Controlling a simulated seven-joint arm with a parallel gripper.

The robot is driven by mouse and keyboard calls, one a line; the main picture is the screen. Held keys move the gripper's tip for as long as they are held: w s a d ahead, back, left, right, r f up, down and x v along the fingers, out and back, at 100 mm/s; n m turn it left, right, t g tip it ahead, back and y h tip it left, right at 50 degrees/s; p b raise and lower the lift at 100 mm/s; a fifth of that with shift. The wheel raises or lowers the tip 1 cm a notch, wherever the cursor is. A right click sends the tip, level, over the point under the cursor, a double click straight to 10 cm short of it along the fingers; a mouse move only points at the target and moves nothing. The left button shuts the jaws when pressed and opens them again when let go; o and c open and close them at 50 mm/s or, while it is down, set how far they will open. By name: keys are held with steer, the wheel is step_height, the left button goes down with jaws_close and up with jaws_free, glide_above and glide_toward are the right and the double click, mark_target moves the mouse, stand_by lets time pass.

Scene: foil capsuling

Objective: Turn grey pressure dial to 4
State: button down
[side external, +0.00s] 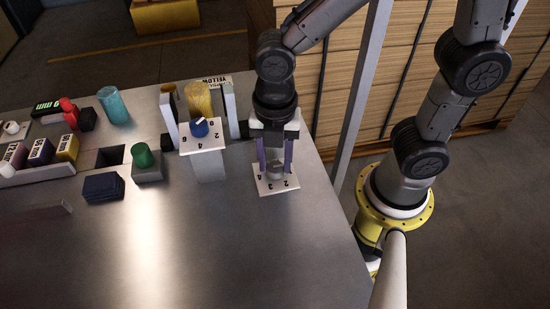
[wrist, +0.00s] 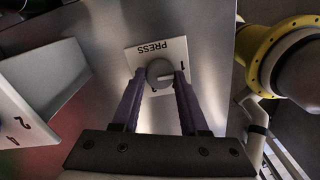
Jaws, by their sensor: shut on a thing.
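The grey pressure dial (side external: 274,174) sits on a white numbered plate (side external: 292,184) near the table's right edge. In the wrist view the grey dial (wrist: 158,71) is on the plate marked PRESS (wrist: 150,50). Its pale pointer line points right, close to the 1; a partly hidden digit shows below the dial. My gripper (side external: 275,169) comes straight down over the plate, its purple fingers on either side of the dial. In the wrist view my gripper (wrist: 160,75) is shut on the dial. The fingers hide part of the scale, so the 4 is not readable there.
A blue dial (side external: 200,128) on a taller white-topped post stands just left of my gripper. Yellow (side external: 199,100), teal (side external: 113,106) and green (side external: 142,155) pieces stand further left. The front of the metal table (side external: 200,250) is clear.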

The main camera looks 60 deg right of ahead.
steer(key=m, duration=0.4)
steer(key=shift+m, duration=0.3)
steer(key=m, duration=1.3)
steer(key=shift+r+m, duration=0.1)
steer(key=shift+m, duration=0.2)
steer(key=m, duration=1.3)
steer(key=shift+m, duration=2)
